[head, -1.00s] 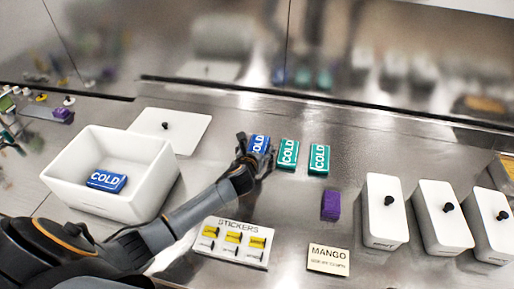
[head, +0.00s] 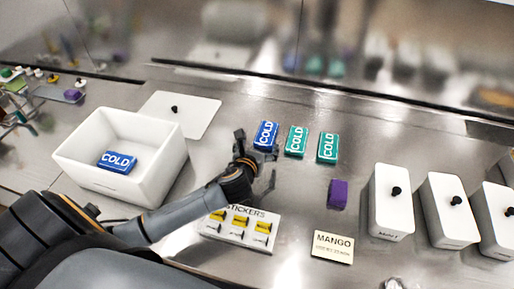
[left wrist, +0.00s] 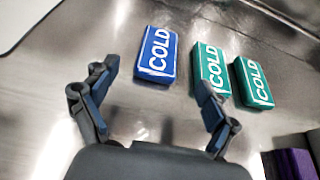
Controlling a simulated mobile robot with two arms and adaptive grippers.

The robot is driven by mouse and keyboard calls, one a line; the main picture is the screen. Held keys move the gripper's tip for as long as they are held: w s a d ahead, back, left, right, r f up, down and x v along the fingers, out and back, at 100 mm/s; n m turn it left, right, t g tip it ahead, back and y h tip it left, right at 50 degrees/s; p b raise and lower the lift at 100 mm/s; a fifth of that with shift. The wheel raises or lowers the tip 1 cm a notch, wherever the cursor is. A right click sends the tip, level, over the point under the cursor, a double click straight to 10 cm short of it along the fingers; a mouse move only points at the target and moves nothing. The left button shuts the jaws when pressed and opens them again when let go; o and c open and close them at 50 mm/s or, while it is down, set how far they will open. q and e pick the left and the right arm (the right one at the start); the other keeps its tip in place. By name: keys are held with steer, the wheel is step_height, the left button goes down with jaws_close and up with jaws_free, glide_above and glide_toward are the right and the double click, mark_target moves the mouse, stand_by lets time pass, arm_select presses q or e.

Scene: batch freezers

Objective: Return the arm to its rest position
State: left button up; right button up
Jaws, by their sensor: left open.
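My left gripper (head: 256,164) is open and empty, just in front of a blue COLD pack (head: 265,135) on the steel counter. In the left wrist view the open fingers (left wrist: 152,92) point toward that blue pack (left wrist: 157,54), with a gap between. Two green COLD packs, one in the middle (head: 296,141) and one at the right (head: 328,147), lie beside it. Another blue COLD pack (head: 117,162) lies inside the white box (head: 90,181). My left arm reaches in from the left over the counter. My right gripper is not in view.
A MANGO card (head: 332,247), a purple block (head: 337,194) and several white lidded tubs (head: 390,210) are to the right. A white lid (head: 180,118) lies behind the box.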

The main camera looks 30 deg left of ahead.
arm_select(q)
steer(key=shift+v, duration=1)
